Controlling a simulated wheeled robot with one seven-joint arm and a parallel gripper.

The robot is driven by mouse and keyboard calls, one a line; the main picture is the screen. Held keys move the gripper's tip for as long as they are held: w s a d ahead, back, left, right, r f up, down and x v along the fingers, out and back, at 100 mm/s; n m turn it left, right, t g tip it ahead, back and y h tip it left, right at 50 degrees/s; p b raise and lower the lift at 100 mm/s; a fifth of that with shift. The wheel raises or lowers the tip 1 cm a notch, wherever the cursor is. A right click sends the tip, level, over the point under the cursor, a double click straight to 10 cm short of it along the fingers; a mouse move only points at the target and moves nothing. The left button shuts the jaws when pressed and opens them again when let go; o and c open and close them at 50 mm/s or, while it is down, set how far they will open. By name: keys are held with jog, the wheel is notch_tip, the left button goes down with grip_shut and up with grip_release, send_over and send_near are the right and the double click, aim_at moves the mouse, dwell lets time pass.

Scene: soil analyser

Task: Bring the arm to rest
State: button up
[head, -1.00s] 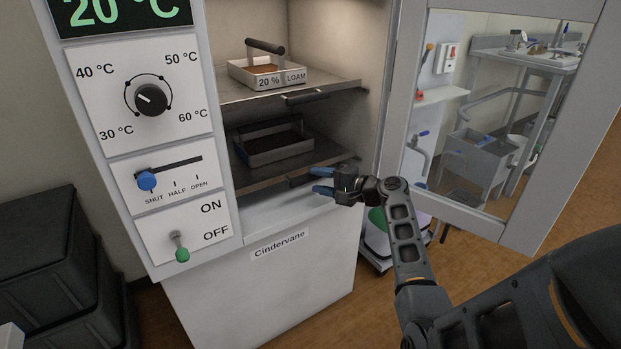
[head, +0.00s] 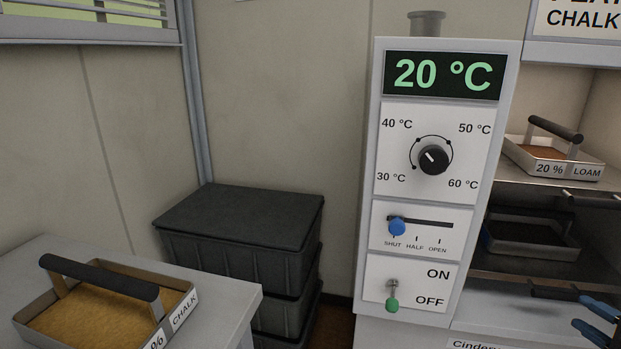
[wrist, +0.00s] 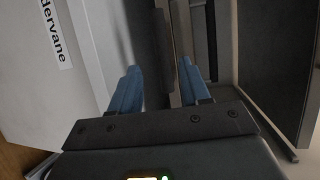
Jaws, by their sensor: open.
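My gripper (head: 582,313) is at the right edge of the head view, with its blue fingers apart and nothing between them. It is in front of the open cabinet (head: 442,230), close to the front edge of the lower shelf (head: 520,272). The wrist view shows both fingers (wrist: 160,66) with a gap between them and the shelf fronts beyond. Most of my arm is outside the head view.
A LOAM tray (head: 553,171) sits on the upper shelf and a dark tray (head: 532,236) on the lower one. A CHALK tray (head: 178,318) stands on a grey table (head: 225,290) at left. Black crates (head: 240,240) are stacked between. The display reads 20 °C.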

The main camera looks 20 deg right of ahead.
jog(key=s+a+f+n+g+p, duration=0.25)
jog(key=a+f, duration=0.45)
jog(key=a, duration=0.6)
jog(key=s+a+f+n+g+h+p, duration=0.15)
jog(key=s+a+n, duration=0.35)
jog(key=a, duration=0.7)
jog(key=s+a+r+n+t+y+p, duration=0.1)
jog(key=s+a+r+n+y+p, duration=0.1)
jog(key=s+a+r+n, duration=0.4)
jog(key=s+a+r+n+t+y+p, duration=0.2)
jog(key=s+a+r+n, duration=0.5)
jog(key=s+a+r, duration=0.5)
notch_tip(320, 180, up, 7)
jog(key=shift+a+r+p, duration=0.1)
jog(key=shift+a+p, duration=0.65)
jog(key=shift+a, duration=0.1)
jog(key=shift+s+d, duration=0.1)
jog(key=shift+s, duration=0.05)
